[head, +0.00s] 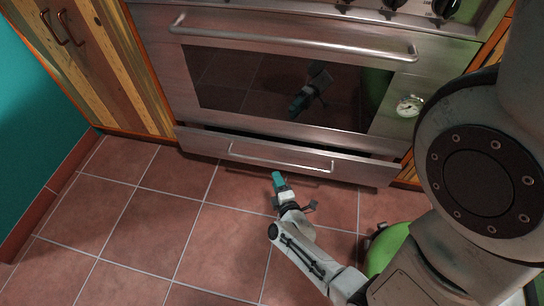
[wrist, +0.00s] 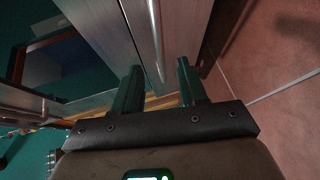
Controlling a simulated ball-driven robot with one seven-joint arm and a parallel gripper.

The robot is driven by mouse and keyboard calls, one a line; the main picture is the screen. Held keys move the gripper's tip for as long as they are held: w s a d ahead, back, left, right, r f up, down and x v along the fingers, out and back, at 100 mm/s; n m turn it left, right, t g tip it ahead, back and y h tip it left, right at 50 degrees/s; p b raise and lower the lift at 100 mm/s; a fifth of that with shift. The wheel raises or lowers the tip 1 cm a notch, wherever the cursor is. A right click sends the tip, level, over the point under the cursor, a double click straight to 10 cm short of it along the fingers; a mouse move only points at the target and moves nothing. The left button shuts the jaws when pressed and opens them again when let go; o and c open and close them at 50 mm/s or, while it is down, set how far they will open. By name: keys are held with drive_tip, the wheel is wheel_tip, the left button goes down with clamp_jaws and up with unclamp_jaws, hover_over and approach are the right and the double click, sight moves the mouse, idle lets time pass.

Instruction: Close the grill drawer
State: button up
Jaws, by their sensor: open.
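The grill drawer (head: 215,147) is the low steel drawer under the oven. It stands partly open, with a dark gap showing above its front. Its bar handle (head: 280,160) runs across the front. My gripper (head: 277,177) is low over the floor, just in front of the drawer and below the handle in the picture. In the wrist view my gripper (wrist: 158,82) has its two dark green fingers spread, with nothing held between them. A steel bar, seemingly the drawer handle (wrist: 156,38), lies beyond the gap between the fingers. I cannot tell whether a finger touches the drawer.
The oven door (head: 270,85) above is shut, with its long handle (head: 290,38) across the top. Wooden cabinets (head: 95,65) stand to the left. The tiled floor (head: 150,220) is clear in front and to the left. A round dial (head: 409,105) sits right of the oven window.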

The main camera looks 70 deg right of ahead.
sight(277, 162)
drive_tip(key=shift+m+g+h, duration=0.6)
drive_tip(key=shift+m+g, duration=0.2)
drive_tip(key=shift+m, duration=0.1)
drive_tip(key=shift+s+d+b+x, duration=0.1)
drive_tip(key=shift+s+b+x, duration=0.15)
drive_tip(key=shift+b+x, duration=1.05)
drive_tip(key=shift+s+d+b+x, duration=0.15)
drive_tip(key=shift+s+b+x, duration=0.15)
drive_tip(key=shift+x, duration=1.8)
drive_tip(key=shift+s+d+b+x, duration=0.1)
drive_tip(key=shift+s+b+x, duration=0.15)
drive_tip(key=shift+b+x, duration=1.05)
drive_tip(key=shift+w+d+f+p, duration=0.2)
drive_tip(key=shift+d+f+p, duration=0.05)
drive_tip(key=shift+d+p, duration=0.15)
clamp_jaws()
